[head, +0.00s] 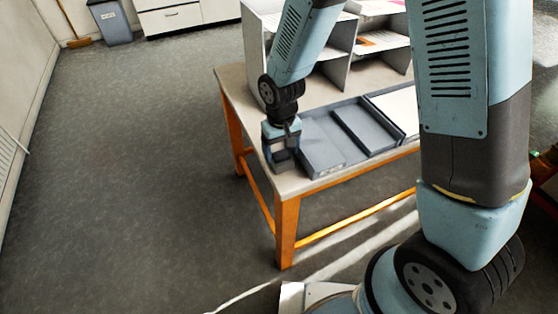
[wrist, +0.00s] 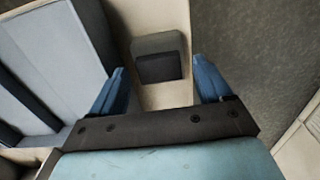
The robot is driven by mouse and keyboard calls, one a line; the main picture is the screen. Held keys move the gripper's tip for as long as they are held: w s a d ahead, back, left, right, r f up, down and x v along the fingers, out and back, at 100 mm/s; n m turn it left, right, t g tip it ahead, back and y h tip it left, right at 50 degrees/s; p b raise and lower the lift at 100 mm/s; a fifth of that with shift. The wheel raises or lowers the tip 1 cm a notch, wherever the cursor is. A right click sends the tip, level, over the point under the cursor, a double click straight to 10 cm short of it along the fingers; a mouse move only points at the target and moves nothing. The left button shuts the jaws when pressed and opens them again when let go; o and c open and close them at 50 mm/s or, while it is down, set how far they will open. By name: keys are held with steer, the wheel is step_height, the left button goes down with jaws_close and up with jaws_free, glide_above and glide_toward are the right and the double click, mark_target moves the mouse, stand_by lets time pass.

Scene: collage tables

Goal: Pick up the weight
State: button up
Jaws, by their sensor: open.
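The weight (wrist: 160,66) looks like a small block with a dark face and a grey-green part, on the pale table top (wrist: 171,97) in the wrist view. My gripper (wrist: 158,66) is open, with one blue finger to each side of the block in the picture and a visible gap on both sides. The fingers do not touch it. In the head view my gripper (head: 281,158) points down at the table's near left corner. I cannot make out the weight there; the gripper seems to hide it.
A grey-blue tray (head: 322,161) with compartments lies close to the right of my gripper on the table (head: 231,79). A grey shelf unit (head: 340,70) stands behind. The table edge is close on the left, with open floor (head: 140,170) beyond. A bin (head: 112,24) stands far back.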

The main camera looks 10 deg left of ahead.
steer(key=shift+f, duration=1.45)
steer(key=shift+c, duration=0.2)
steer(key=c, duration=1.2)
steer(key=shift+c, duration=0.2)
steer(key=shift+r, duration=0.15)
